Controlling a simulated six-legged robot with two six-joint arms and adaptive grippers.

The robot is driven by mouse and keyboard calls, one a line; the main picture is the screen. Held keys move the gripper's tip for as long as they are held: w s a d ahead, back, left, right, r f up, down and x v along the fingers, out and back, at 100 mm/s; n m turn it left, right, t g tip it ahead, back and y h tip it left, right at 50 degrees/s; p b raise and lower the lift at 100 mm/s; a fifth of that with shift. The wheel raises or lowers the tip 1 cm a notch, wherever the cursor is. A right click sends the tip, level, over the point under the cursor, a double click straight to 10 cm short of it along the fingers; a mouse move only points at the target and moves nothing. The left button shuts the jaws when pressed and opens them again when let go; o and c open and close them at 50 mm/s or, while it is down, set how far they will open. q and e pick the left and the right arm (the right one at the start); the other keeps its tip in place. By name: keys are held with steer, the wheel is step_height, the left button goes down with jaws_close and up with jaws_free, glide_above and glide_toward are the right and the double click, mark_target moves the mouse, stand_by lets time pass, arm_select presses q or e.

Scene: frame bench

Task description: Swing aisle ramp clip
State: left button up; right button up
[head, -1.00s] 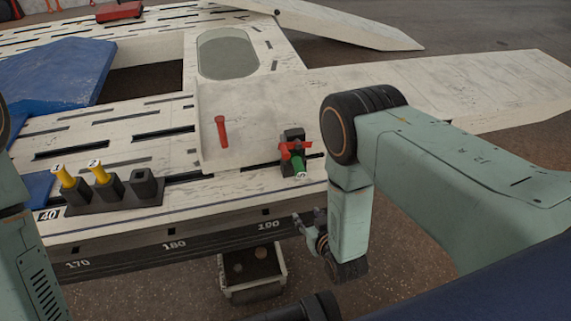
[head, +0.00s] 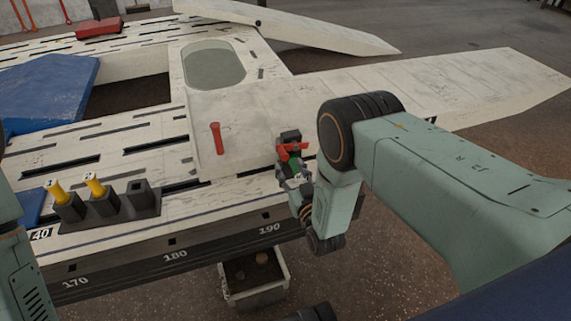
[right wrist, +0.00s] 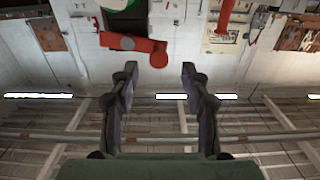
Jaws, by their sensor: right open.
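The ramp clip (head: 289,138) is a dark block with a red lever (head: 297,148) and a green part. It sits at the near edge of the white ramp plate, above the 190 mark. In the right wrist view the red lever (right wrist: 135,46) lies crosswise just beyond my fingertips, slightly left of centre. My right gripper (head: 291,182) is close to the clip on its near side and partly covers the green part. In the wrist view my right gripper (right wrist: 157,72) is open, with nothing between its fingers. My left gripper is not seen.
A black holder (head: 127,214) carries two yellow-topped pieces and has one empty socket. A small bin (head: 254,296) is below the bench edge. A blue wedge (head: 45,88) lies at far left.

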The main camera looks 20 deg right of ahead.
mark_target(285, 158)
steer(key=w+b, duration=0.1)
steer(key=w, duration=0.2)
steer(key=shift+w+f, duration=0.15)
steer(key=shift+w, duration=0.35)
steer(key=shift+c, duration=0.3)
jaws_close()
